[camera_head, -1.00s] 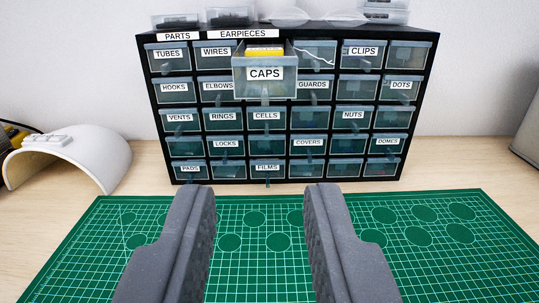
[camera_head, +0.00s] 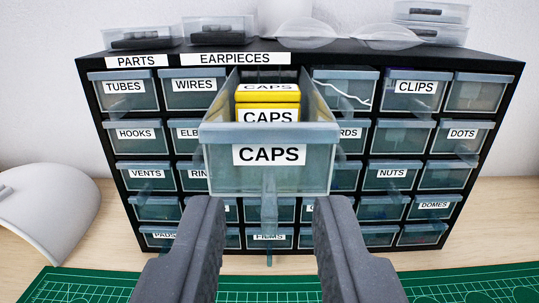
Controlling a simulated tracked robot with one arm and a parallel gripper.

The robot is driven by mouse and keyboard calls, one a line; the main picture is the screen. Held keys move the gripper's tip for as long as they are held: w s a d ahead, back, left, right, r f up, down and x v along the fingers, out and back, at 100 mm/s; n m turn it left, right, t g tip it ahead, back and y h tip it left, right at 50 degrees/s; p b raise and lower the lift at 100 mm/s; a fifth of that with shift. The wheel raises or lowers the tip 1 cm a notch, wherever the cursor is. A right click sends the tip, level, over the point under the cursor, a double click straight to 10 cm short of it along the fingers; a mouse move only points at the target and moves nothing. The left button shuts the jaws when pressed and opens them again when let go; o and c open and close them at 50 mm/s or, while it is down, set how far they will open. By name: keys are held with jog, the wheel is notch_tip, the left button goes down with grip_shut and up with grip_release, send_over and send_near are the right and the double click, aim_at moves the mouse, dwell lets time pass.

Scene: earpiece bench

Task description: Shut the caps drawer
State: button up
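The caps drawer (camera_head: 225,172) is pulled well out of the top row of the black drawer cabinet (camera_head: 92,58). It is clear plastic with a "CAPS" label on its front and a handle tab below the label. Yellow boxes (camera_head: 268,96) labelled "CAPS" stand inside it. My gripper (camera_head: 262,212) is open and empty, its two dark fingers spread at the bottom of the view. The fingertips appear just below the drawer front in the picture, one on each side of its handle; I cannot tell whether they touch anything.
The other labelled drawers, such as CLIPS (camera_head: 415,100) and TUBES (camera_head: 125,101), look shut. Clear containers (camera_head: 220,30) sit on the cabinet top. A green cutting mat (camera_head: 90,285) lies in front. A white curved object (camera_head: 50,215) stands at left.

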jog(key=shift+w+f, duration=0.1)
jog(key=shift+w, duration=0.75)
grip_shut()
jog(key=shift+a, duration=0.1)
